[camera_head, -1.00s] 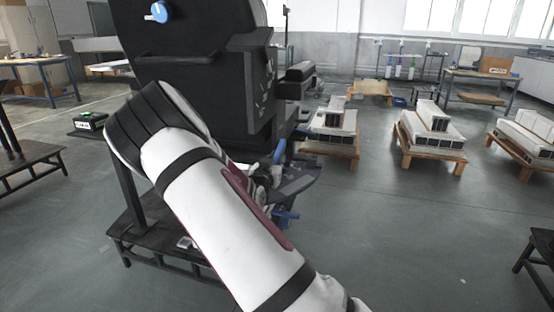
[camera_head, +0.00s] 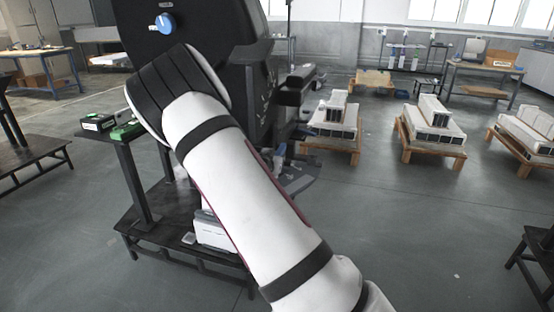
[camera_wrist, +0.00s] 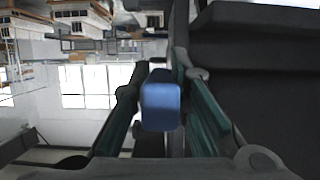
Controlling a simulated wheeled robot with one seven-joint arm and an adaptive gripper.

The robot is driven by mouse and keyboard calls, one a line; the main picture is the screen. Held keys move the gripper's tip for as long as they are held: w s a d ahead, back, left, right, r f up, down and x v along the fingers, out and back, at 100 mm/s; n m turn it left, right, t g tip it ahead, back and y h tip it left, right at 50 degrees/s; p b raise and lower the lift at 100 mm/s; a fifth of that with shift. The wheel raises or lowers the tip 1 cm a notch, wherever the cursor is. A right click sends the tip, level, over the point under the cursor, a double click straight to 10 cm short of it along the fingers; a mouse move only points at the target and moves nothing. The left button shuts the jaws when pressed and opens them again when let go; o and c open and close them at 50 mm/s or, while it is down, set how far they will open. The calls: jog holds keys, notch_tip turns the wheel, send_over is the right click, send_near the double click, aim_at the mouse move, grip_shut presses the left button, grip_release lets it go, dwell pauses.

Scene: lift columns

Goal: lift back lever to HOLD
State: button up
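In the wrist view, a blue lever handle (camera_wrist: 160,105) sits in the space between the two fingers of my gripper (camera_wrist: 166,90). The fingers stand apart on either side of it, and I see no firm grip. Whether a fingertip touches the handle is hard to tell. In the head view, my white arm hides the gripper and much of the machine's lower part. A round blue knob (camera_head: 164,23) shows on the large black machine (camera_head: 190,20). A small blue part (camera_head: 280,152) shows just right of my arm. I cannot tell which of these is the back lever.
A dark low stand (camera_head: 150,232) with an upright post is left of my arm. White models on wooden pallets (camera_head: 335,145) stand at the right. The floor at the lower right is mostly clear.

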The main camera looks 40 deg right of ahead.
jog(key=o, duration=0.4)
jog(key=v, duration=1.2)
jog(key=shift+f, duration=0.1)
